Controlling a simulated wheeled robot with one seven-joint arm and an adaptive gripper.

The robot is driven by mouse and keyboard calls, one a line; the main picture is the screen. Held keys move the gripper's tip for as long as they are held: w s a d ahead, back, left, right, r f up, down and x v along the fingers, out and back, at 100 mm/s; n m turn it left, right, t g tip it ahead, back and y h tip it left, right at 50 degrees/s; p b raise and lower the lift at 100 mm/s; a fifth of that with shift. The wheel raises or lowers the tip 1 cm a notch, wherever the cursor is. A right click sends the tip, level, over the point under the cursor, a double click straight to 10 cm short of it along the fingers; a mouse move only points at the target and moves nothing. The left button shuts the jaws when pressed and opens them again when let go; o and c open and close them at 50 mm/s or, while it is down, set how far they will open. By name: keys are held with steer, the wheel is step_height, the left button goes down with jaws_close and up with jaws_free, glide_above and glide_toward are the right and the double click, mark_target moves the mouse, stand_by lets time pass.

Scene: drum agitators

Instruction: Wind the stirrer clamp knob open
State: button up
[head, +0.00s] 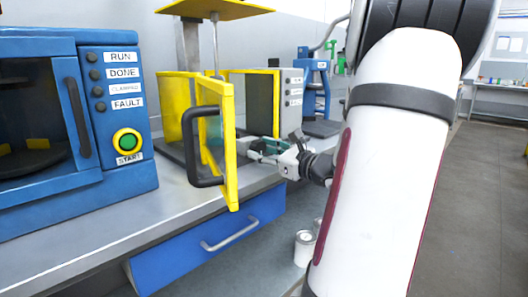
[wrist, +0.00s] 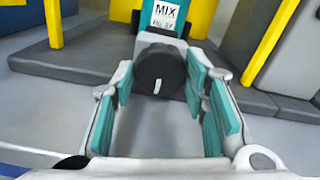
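A round black knob (wrist: 161,69) with a short white mark pointing down sits in the upper middle of the wrist view. It is below a label (wrist: 165,14) reading MIX on a teal body. My gripper (wrist: 160,84) is open, its teal-padded fingers on either side of the knob in the picture. Gaps show on both sides, and I cannot tell how deep the knob sits between the pads. In the head view my gripper (head: 262,148) reaches in beside the yellow-framed guard door (head: 229,145). The knob is hidden there.
The guard door stands open with a black handle (head: 196,146) toward the front. A blue machine (head: 70,110) with a START button is at left. A grey unit (head: 291,97) is behind my gripper. A blue drawer (head: 210,240) is under the bench; a white can (head: 305,247) is below.

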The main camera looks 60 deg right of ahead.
steer(key=shift+o, duration=1)
steer(key=shift+s, duration=0.15)
steer(key=v, duration=1.1)
steer(key=shift+s, duration=0.35)
steer(key=shift+w+a, duration=0.1)
steer(key=shift+a, duration=0.05)
